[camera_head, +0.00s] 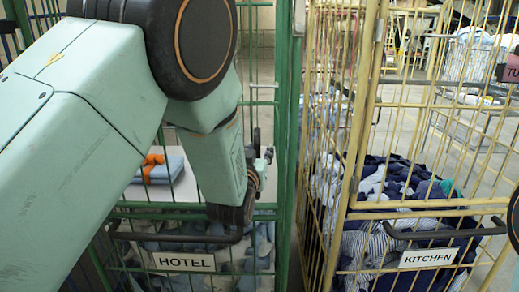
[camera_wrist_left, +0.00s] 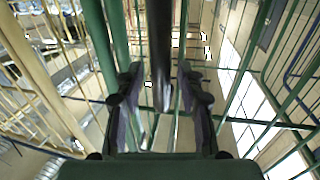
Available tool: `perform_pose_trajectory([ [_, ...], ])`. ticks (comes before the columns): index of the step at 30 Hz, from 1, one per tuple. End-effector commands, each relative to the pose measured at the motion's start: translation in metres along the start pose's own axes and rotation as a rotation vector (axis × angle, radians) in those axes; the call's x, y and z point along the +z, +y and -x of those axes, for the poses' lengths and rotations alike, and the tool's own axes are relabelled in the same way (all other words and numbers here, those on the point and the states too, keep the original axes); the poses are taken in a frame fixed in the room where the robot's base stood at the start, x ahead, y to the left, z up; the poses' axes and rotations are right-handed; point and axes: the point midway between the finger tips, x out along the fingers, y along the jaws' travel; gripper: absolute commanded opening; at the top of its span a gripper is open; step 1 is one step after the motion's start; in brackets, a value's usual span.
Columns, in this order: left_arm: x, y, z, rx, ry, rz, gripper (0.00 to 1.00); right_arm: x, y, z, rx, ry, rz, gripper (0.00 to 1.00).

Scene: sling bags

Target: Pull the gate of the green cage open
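The green cage (camera_head: 283,130) stands at centre left with a "HOTEL" sign (camera_head: 184,262) on its wire gate. A dark horizontal handle (camera_head: 140,236) crosses the gate above the sign; my left arm hides part of the gate. My left gripper is mostly hidden behind my arm in the head view. In the left wrist view its two fingers (camera_wrist_left: 159,78) are apart, with a dark bar (camera_wrist_left: 158,40), apparently the handle, between them. Gaps show on both sides of the bar. The gate looks closed. My right gripper is not in view.
A yellow cage (camera_head: 352,165) with a "KITCHEN" sign (camera_head: 428,258) stands close on the right, filled with blue and white cloth. Folded blue cloth with an orange item (camera_head: 152,168) shows behind the green bars. Floor is visible beyond the cages.

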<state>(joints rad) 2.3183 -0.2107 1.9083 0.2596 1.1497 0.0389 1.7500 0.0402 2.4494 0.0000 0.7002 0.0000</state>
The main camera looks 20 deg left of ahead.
Motion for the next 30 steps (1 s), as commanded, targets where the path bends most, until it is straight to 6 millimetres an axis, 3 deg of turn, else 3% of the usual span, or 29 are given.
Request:
perform_pose_trajectory([
  [12,-0.0005,0.0001,0.0028,0.0,0.001,0.0,0.38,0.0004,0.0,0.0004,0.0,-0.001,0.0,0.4],
  [25,-0.0006,-0.0003,0.0019,-0.002,0.001,0.001,0.01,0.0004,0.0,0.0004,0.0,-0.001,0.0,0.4],
  [30,-0.0011,0.0,0.0009,-0.001,0.003,0.0,0.0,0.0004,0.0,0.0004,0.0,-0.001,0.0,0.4],
])
